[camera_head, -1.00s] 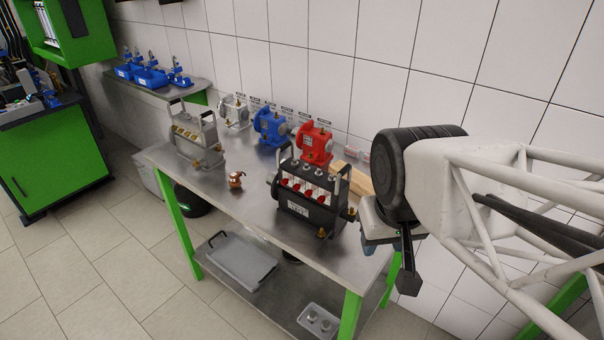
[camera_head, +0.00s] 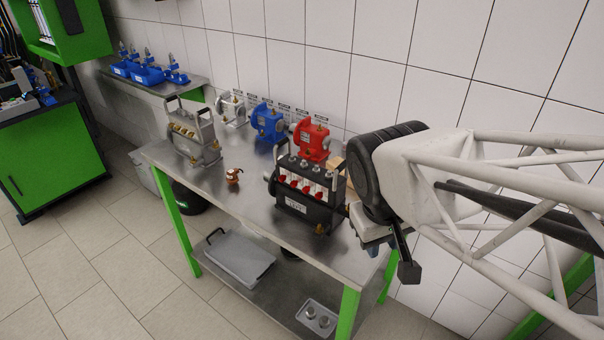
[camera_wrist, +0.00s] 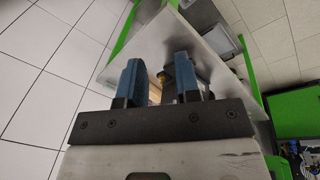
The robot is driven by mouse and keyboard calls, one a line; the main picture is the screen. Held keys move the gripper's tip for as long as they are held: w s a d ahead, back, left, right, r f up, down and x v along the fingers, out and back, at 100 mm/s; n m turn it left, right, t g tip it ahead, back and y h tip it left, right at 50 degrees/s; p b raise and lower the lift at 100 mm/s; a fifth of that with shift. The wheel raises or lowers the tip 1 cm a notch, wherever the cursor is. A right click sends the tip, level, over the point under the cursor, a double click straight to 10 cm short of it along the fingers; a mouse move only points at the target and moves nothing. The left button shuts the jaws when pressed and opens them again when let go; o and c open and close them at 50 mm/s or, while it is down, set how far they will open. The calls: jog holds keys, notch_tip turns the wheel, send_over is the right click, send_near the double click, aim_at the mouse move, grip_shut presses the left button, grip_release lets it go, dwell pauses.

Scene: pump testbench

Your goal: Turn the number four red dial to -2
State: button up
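The black pump block (camera_head: 307,193) stands on the steel table and carries a row of red dials (camera_head: 308,186) on its front face. The dials' numbers and settings are too small to read in the head view. My gripper (camera_head: 374,245) is right of the block, above the table's right end, and partly hidden by my arm. In the wrist view my gripper (camera_wrist: 160,80) has two blue fingers standing well apart with nothing held between them. Part of a dark body with a brass fitting (camera_wrist: 162,77) shows beyond the fingers; the red dials are not visible there.
A red pump (camera_head: 313,140), a blue pump (camera_head: 268,123) and a grey pump (camera_head: 231,109) line the back of the table. A grey block (camera_head: 193,142) stands at left, and a small copper-brown part (camera_head: 233,175) lies mid-table. The table's front left is clear.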

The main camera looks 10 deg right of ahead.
jog(key=w+d+f+n+g+h, duration=0.2)
jog(key=w+f+n+h, duration=0.2)
jog(key=f+n+h, duration=0.15)
jog(key=n+t+h, duration=0.6)
jog(key=n+t, duration=0.7)
jog(key=n, duration=0.5)
send_near(317, 197)
jog(key=shift+w+d+f, duration=0.1)
jog(key=shift+w+d, duration=0.2)
jog(key=shift+d, duration=0.1)
jog(key=shift+w+d, duration=0.15)
jog(key=shift+x, duration=3.7)
jog(key=shift+c, duration=0.3)
